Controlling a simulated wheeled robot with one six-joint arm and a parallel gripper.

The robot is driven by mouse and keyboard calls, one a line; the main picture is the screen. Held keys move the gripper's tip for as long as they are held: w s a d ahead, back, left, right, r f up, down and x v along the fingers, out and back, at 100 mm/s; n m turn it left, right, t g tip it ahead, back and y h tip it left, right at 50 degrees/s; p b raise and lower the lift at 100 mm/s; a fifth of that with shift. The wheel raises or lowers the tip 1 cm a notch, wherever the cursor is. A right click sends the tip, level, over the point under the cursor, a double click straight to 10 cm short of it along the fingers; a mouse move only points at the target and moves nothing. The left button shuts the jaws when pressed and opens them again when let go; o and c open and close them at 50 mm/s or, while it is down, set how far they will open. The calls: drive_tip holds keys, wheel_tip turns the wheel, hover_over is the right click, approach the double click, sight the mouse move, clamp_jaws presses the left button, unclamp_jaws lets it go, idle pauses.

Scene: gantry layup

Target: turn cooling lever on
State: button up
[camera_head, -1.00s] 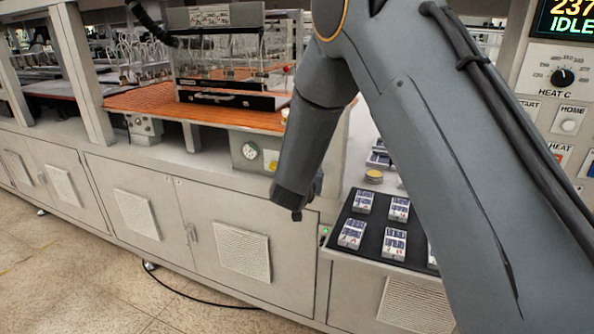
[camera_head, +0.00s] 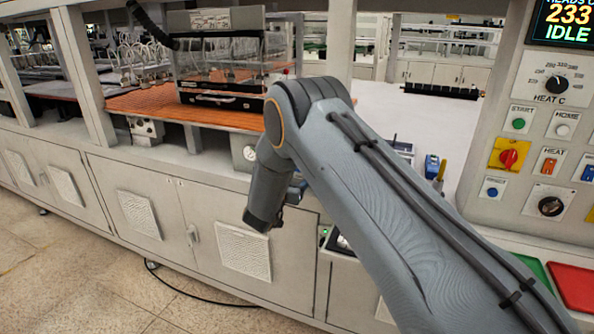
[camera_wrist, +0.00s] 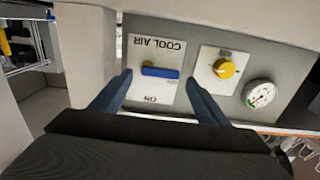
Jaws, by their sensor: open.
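The cooling lever (camera_wrist: 160,73) is a blue handle on a white plate (camera_wrist: 150,98) marked COOL AIR, with ON at the opposite end. The lettering appears upside down in the wrist view. The lever lies sideways across the plate. My gripper (camera_wrist: 158,78) is open, with one finger on each side of the lever in the picture. Nothing is held, and I cannot tell whether a finger touches the lever. In the head view my arm hides the lever and most of the gripper.
A yellow knob (camera_wrist: 224,68) and a round gauge (camera_wrist: 259,94) sit right of the lever in the wrist view. A control panel (camera_head: 507,75) with buttons stands at right in the head view. The floor (camera_head: 70,270) at front left is clear.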

drive_tip(key=shift+w+d, duration=0.2)
drive_tip(key=shift+w, duration=0.35)
drive_tip(key=c, duration=1)
drive_tip(key=shift+c, duration=0.2)
